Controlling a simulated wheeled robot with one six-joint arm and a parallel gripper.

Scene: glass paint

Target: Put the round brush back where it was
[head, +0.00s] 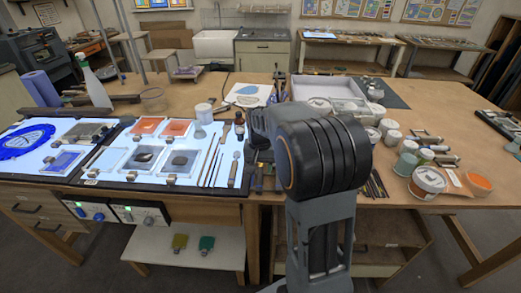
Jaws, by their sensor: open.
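Several thin brushes or tools (211,166) lie side by side on the right part of the lit panel (110,181), left of my arm. I cannot tell which of them is the round brush. Several thin dark sticks (375,186) lie on the table just right of my arm. What lies directly behind my arm is hidden.
Framed tiles with orange (147,126) and dark paint lie on the panel. A small dark bottle (239,127) and a white cup (204,113) stand behind the brushes.

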